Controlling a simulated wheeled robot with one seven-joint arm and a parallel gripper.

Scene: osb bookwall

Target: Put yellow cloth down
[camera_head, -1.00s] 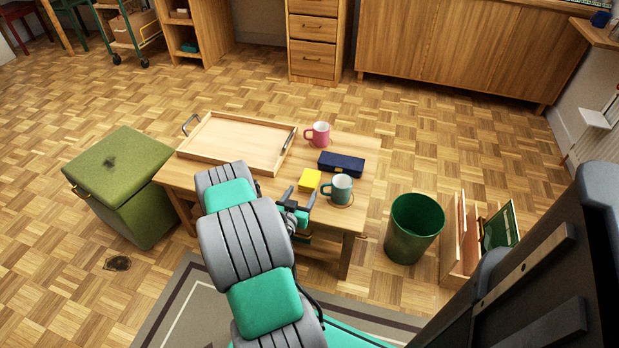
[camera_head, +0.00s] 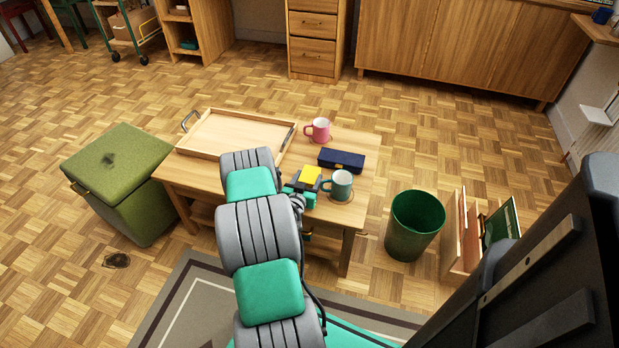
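The yellow cloth (camera_head: 312,174) is a small folded square near the right front of the low wooden table (camera_head: 210,187). My gripper (camera_head: 309,184) is right at its near side, its dark fingers overlapping the cloth's lower edge in the picture. The fingers are small and partly hidden, so I cannot tell whether they are closed on the cloth, or whether it rests on the table or is slightly raised. A teal mug (camera_head: 341,186) on a round coaster stands close to the right of the gripper.
On the table, a dark blue case (camera_head: 342,160) lies behind the cloth, a pink mug (camera_head: 319,130) stands farther back, and a wooden tray (camera_head: 215,154) fills the back left. A green bin (camera_head: 417,222) is right of the table; a green storage stool (camera_head: 120,155) is left.

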